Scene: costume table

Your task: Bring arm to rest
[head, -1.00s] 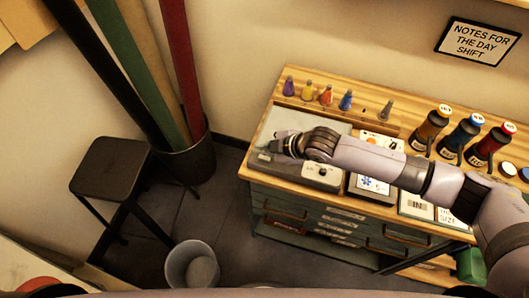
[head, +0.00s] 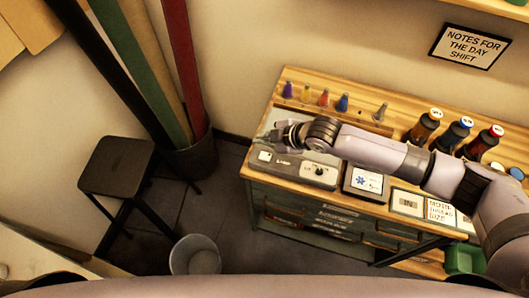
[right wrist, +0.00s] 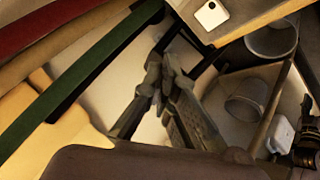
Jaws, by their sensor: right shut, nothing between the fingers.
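My right arm reaches in from the right in the head view, over the wooden costume table (head: 291,75). Its gripper (head: 272,136) is over the table's left end, with its fingers pointing left. In the right wrist view the fingers of this gripper (right wrist: 158,80) are together, with nothing between them. I cannot tell its exact height above the table. My left gripper is not in view.
Below the arm are a grey device (head: 290,167) with a knob and a card (head: 365,181). Several bottles (head: 424,128) and small coloured cones (head: 323,97) stand behind it. A black stool (head: 115,165) and a bin (head: 195,256) stand on the floor to the left.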

